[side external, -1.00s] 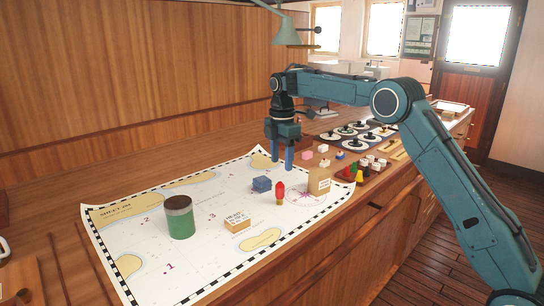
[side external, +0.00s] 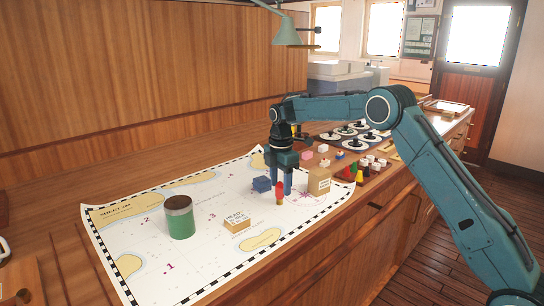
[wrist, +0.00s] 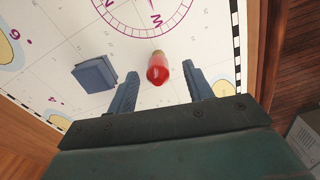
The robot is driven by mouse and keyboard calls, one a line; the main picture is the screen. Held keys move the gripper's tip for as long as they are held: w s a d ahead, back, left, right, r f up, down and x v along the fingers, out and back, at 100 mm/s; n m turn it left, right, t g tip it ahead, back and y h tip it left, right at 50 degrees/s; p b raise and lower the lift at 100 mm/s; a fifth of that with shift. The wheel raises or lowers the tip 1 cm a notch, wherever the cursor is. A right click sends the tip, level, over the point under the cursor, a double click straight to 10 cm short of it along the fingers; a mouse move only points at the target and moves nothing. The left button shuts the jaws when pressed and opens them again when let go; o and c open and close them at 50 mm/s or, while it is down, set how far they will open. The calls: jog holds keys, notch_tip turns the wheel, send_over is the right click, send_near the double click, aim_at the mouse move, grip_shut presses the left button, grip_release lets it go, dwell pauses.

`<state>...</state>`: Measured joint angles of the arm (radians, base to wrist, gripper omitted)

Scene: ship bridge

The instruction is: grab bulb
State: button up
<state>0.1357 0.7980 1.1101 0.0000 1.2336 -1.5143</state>
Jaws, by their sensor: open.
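The wrist view also shows my open gripper (wrist: 160,85) with nothing held.
A blue block (side external: 261,184) lies close left of my fingers. A tan box (side external: 319,182) stands close right. A green can (side external: 179,217) and a labelled wooden block (side external: 237,220) stand on the chart's left part. Several small pieces (side external: 372,162) lie farther right.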

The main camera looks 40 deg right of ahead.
aim_at(280, 182)
jog(key=shift+w+f, duration=0.1)
jog(key=shift+f, duration=1.6)
jog(key=c, duration=1)
jog(key=shift+r, duration=0.15)
jog(key=shift+c, duration=0.2)
notch_tip(280, 182, up, 20)
jog(key=shift+f, duration=0.2)
